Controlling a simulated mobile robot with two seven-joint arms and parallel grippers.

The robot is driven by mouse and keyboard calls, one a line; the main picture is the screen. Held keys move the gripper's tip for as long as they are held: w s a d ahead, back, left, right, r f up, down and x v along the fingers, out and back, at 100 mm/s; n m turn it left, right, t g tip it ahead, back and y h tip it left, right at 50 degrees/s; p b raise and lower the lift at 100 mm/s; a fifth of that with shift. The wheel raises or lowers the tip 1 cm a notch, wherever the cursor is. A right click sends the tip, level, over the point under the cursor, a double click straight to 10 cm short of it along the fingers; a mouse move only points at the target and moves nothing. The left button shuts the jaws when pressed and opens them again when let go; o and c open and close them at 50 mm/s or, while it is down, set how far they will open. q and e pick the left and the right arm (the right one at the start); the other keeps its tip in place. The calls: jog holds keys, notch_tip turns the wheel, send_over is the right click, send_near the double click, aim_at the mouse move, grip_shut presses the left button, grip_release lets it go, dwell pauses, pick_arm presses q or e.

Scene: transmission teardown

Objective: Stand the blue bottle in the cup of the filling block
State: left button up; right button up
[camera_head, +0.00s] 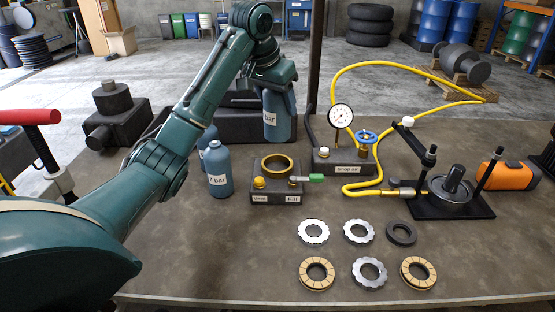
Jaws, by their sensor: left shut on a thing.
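My left gripper (274,76) is shut on a blue bottle (281,130) near the bottle's top. The bottle hangs roughly upright, with a white label reading "bar", behind and above the filling block (276,197). The filling block is grey, with a brass-rimmed cup (277,164) on top, a yellow knob, a green lever and labels "Vent" and "Fill". The cup looks empty. A second blue bottle (219,182) labelled "7 bar" stands left of the block. Another blue bottle (207,136) stands partly hidden behind it. My right gripper is out of view.
A shut-off block (342,169) with a gauge (340,116) and blue handwheel stands right of the filling block, joined to a yellow hose (384,187). A black press stand (450,207) is further right. Several rings and discs (369,272) lie in front. A dark case (228,125) is behind.

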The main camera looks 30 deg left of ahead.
aim_at(267, 108)
pick_arm(q)
jog(key=shift+w+a+r, duration=0.15)
jog(key=shift+w, duration=0.1)
jog(key=shift+w+f, duration=0.1)
jog(key=shift+f, duration=0.1)
jog(key=shift+f+p, duration=0.45)
jog(key=shift+f, duration=4.3)
jog(key=shift+f, duration=0.1)
jog(key=o, duration=1.7)
jog(key=shift+f, duration=0.15)
jog(key=shift+c, duration=0.2)
jog(key=v, duration=1.1)
jog(key=shift+r, duration=0.35)
jog(key=shift+s+r, duration=0.3)
jog(key=shift+s, duration=0.05)
